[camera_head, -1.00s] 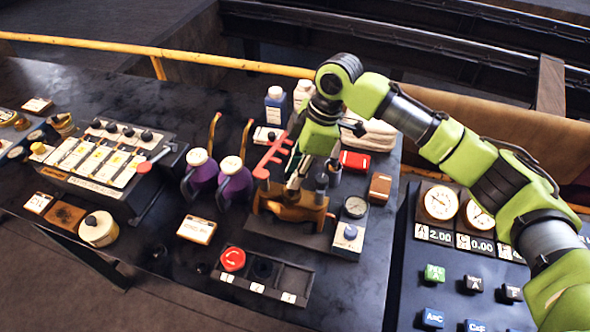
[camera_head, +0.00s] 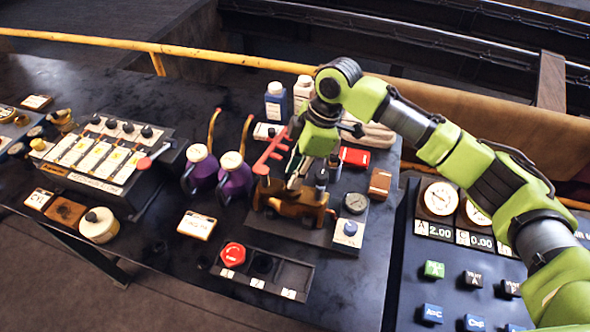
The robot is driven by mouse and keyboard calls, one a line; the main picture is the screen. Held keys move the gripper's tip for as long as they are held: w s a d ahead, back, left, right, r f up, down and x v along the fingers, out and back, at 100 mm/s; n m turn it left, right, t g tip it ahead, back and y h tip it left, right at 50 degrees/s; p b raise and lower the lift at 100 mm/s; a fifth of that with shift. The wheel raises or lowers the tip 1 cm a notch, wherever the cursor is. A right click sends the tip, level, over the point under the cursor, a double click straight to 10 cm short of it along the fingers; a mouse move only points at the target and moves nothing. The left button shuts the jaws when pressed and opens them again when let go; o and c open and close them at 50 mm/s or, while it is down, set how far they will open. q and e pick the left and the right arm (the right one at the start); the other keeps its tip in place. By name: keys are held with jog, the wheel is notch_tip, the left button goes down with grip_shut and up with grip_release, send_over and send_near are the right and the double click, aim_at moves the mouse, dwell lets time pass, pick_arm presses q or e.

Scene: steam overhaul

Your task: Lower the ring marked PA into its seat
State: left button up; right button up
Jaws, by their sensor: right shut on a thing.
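My right gripper (camera_head: 294,183) points down over a bronze-coloured fixture (camera_head: 305,213) on a dark base plate. It is shut on a small part that its fingers mostly hide. I cannot read a PA mark on any ring, and I cannot make out the seat's opening beneath the fingers. Whether the held part touches the fixture cannot be told. My left gripper is not in view.
Two purple oil cans (camera_head: 235,178) stand left of the fixture. A gauge (camera_head: 355,203) and a blue-topped block (camera_head: 349,231) are at its right. A slotted tray (camera_head: 292,276) with a red knob (camera_head: 232,254) lies in front. Bottles (camera_head: 276,101) stand behind.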

jog(key=shift+f, duration=0.3)
jog(key=shift+f, duration=0.2)
jog(key=shift+f, duration=0.25)
jog(key=shift+f, duration=0.35)
jog(key=shift+f, duration=0.1)
jog(key=o, duration=1)
jog(key=shift+c, duration=0.2)
jog(key=shift+o, duration=0.3)
jog(key=shift+o, duration=1.3)
